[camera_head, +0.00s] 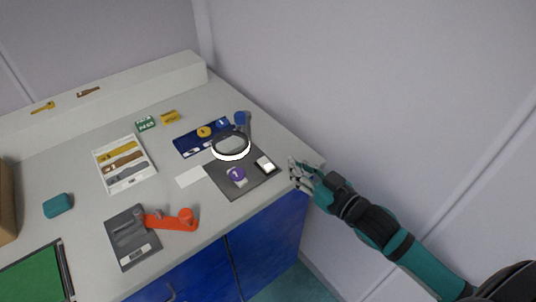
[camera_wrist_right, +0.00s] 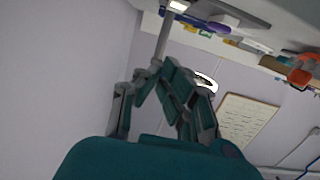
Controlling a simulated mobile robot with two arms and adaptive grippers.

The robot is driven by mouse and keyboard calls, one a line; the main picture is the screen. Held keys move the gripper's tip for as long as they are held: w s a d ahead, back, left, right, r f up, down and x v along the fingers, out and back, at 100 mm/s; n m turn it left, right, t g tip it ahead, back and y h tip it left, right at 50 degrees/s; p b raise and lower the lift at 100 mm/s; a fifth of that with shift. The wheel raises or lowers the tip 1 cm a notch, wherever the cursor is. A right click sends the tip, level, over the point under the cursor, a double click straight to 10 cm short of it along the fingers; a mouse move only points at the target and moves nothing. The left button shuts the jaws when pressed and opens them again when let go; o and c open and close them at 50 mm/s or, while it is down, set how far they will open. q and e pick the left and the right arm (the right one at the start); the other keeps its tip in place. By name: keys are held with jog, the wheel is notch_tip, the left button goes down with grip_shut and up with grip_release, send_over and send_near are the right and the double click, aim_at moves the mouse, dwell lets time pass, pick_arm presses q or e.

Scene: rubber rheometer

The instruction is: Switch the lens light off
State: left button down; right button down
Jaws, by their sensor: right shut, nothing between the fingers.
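The lens light (camera_head: 231,149) is a ring lamp with a dark rim on a stand. Its ring glows white, so it is lit. It stands on a dark grey mat (camera_head: 222,187). A small white block (camera_head: 265,163), which looks like a switch, sits near the mat's right edge. My right gripper (camera_head: 292,172) is shut and empty, just right of the mat near the table's right edge, apart from the white block. In the right wrist view the shut fingers (camera_wrist_right: 158,68) point up toward the table edge, and the glowing ring (camera_wrist_right: 206,80) shows behind them. My left gripper is out of view.
A purple knob (camera_head: 237,175) sits on the mat left of the white block. A blue tray (camera_head: 196,139) lies behind. An orange-handled tool (camera_head: 172,219) and a white tray of tools (camera_head: 124,163) are further left. A wall stands close on the right.

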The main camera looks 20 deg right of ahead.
jog(key=p, duration=0.1)
send_over(270, 165)
jog(key=shift+s+d+f, duration=0.15)
jog(key=shift+s+f, duration=0.1)
jog(key=shift+f, duration=0.15)
jog(key=f, duration=0.3)
jog(key=shift+w+f, duration=0.2)
jog(key=shift+w, duration=0.15)
jog(key=shift+a+f, duration=0.2)
jog(key=shift+f, duration=0.25)
